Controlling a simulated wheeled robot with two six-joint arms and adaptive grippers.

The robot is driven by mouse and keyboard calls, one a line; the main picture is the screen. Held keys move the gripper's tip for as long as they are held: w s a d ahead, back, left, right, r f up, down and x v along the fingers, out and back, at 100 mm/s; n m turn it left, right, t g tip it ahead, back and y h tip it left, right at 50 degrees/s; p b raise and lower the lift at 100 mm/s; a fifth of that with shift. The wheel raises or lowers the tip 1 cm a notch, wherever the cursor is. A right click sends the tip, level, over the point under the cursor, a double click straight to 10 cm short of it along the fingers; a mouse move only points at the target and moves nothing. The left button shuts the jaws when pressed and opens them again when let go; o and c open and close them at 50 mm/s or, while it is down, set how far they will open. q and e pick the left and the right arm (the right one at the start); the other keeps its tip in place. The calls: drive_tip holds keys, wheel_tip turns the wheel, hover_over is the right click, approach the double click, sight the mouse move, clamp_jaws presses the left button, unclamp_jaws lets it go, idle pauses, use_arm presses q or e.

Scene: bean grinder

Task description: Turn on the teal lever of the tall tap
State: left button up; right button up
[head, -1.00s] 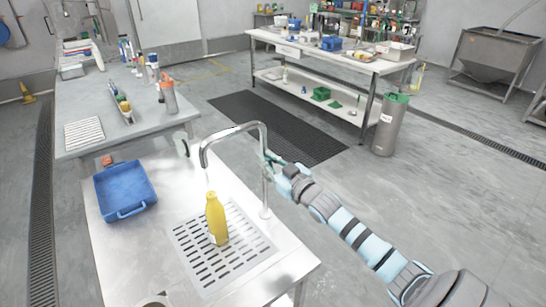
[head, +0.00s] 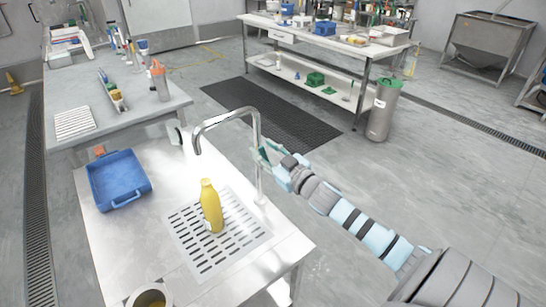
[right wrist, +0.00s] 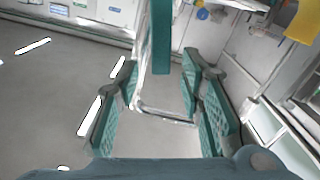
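The tall chrome tap (head: 258,135) rises from the steel counter, its spout arching left over a yellow bottle (head: 211,207). The bottle stands upright on the slotted drain grate (head: 232,250). In the right wrist view the teal lever (right wrist: 161,36) hangs in from the top, in line with the gap between my fingers. My right gripper (head: 264,154) is beside the tap's post, on its right. Its fingers stand apart in the right wrist view (right wrist: 158,88), with nothing visibly clamped. In the head view the lever is hard to separate from the fingers. My left gripper is out of view.
A blue tray (head: 118,180) lies on the counter's left side. A round container (head: 150,296) stands at the near edge. A side table (head: 130,110) with bottles is behind. The floor right of the counter is clear around my right arm.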

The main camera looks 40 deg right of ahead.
drive_tip(key=s, duration=0.5)
drive_tip(key=shift+s, duration=0.1)
idle(0.4)
